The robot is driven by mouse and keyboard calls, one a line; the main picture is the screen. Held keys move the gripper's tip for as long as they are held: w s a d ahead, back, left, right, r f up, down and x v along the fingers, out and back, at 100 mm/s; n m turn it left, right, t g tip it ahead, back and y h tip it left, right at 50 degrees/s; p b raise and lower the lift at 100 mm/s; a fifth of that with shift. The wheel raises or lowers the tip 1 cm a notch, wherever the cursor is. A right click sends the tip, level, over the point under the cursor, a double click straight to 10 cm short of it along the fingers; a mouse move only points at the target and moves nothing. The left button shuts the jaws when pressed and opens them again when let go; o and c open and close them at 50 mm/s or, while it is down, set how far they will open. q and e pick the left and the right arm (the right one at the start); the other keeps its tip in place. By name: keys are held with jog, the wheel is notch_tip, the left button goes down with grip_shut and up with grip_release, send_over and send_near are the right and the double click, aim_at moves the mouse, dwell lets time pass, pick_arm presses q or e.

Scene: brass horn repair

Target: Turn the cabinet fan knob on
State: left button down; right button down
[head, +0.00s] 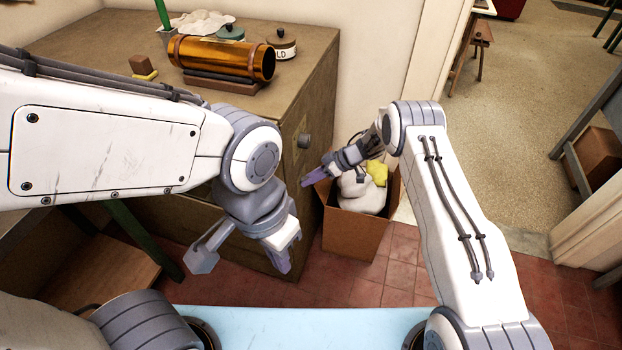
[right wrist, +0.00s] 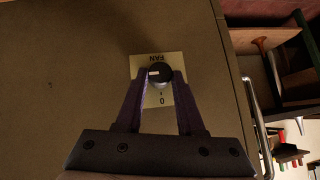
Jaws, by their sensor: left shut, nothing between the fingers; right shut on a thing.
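The fan knob (right wrist: 160,72) is a dark round knob on a pale plate (right wrist: 171,96) with FAN printed upside down in the right wrist view. A white mark on the knob lies toward the picture's left; a 0 shows below it on the plate. My right gripper (right wrist: 160,80) is shut on the knob, one finger on each side. In the head view my right gripper (head: 308,180) is at the right side of the olive-brown cabinet (head: 310,80), and the held knob cannot be made out. My left gripper (head: 284,260) is shut and empty, pointing down in front of the cabinet.
A cardboard box (head: 350,237) with a white bag and yellow cloth stands below my right gripper. A copper cylinder (head: 222,57) and a lidded jar (head: 283,46) sit on the cabinet top. Another round grey knob (head: 304,141) sticks out of the cabinet.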

jog(key=shift+w+r, duration=0.1)
dwell(0.4)
jog(key=c, duration=0.5)
grip_release()
jog(key=v, duration=1)
jog(key=shift+d+r+b, duration=0.1)
jog(key=shift+r+b, duration=0.05)
jog(key=shift+b, duration=0.15)
